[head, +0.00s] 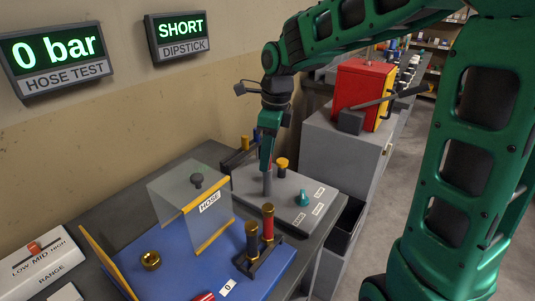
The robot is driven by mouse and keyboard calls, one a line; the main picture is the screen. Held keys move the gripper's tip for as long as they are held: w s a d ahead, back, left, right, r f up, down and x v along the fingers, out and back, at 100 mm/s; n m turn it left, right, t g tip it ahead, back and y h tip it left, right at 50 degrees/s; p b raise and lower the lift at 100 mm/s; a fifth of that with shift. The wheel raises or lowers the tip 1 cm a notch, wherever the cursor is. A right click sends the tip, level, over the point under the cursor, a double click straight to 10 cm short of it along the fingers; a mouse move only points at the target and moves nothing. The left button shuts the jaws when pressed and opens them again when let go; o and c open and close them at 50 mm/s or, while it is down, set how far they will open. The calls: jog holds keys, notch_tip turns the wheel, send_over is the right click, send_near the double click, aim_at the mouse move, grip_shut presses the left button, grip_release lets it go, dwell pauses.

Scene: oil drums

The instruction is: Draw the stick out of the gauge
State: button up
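The gauge looks to be the low grey block (325,187) on the bench, with a teal knob (303,198), small white labels and an upright grey tube (267,182). My gripper (267,168) points down directly over this tube, its green fingers at or just above the tube's top. A thin red sliver (271,160) shows beside the fingers; it may be part of the stick. The fingers hide the rest of the stick, and whether they grip it is unclear. The dipstick display (181,37) on the wall reads SHORT.
A clear hose guard (188,195) with yellow edges stands left of the gauge on a blue board (200,262). A red box (358,92) with a lever sits behind right.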

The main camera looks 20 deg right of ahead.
grip_shut()
jog(key=shift+w+d+r, duration=0.1)
jog(key=shift+d+r, duration=0.05)
jog(key=shift+r, duration=0.4)
jog(key=shift+r, duration=0.6)
dwell(0.4)
jog(key=shift+r, duration=0.1)
notch_tip(320, 180, up, 10)
dwell(1.7)
